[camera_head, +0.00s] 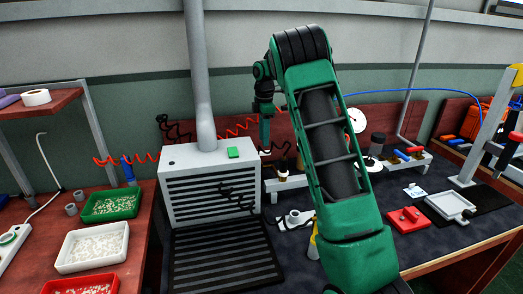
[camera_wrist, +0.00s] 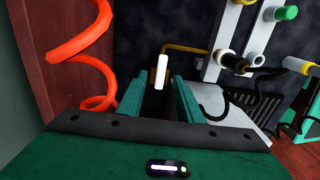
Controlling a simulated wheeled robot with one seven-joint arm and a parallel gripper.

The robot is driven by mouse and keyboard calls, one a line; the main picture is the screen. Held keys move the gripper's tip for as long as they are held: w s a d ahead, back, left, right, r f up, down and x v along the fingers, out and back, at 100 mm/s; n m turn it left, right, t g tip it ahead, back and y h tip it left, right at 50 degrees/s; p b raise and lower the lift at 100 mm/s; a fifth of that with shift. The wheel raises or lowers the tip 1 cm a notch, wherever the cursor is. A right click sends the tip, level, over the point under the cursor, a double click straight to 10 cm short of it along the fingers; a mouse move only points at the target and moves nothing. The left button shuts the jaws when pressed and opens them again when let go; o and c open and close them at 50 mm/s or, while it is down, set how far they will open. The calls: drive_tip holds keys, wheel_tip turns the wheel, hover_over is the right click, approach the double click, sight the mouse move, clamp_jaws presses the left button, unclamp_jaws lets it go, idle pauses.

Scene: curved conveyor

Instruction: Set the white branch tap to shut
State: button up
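The white branch tap shows in the wrist view as a white upright handle (camera_wrist: 161,72) in front of a yellow pipe (camera_wrist: 188,48). My gripper (camera_wrist: 158,88) is open, with its two green fingers apart on the left and right. The handle appears in the gap between them, near their far ends. I cannot tell whether either finger touches it. In the head view my gripper (camera_head: 265,144) points down behind the grey vented box, near the back wall. The tap is too small there to make out clearly.
A red coiled hose (camera_wrist: 80,62) hangs close left of my gripper. White rails with coloured handles (camera_wrist: 286,13) stand to the right.

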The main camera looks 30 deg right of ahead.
sight(262, 154)
drive_tip(key=shift+f, duration=2.7)
drive_tip(key=shift+c, duration=0.4)
clamp_jaws()
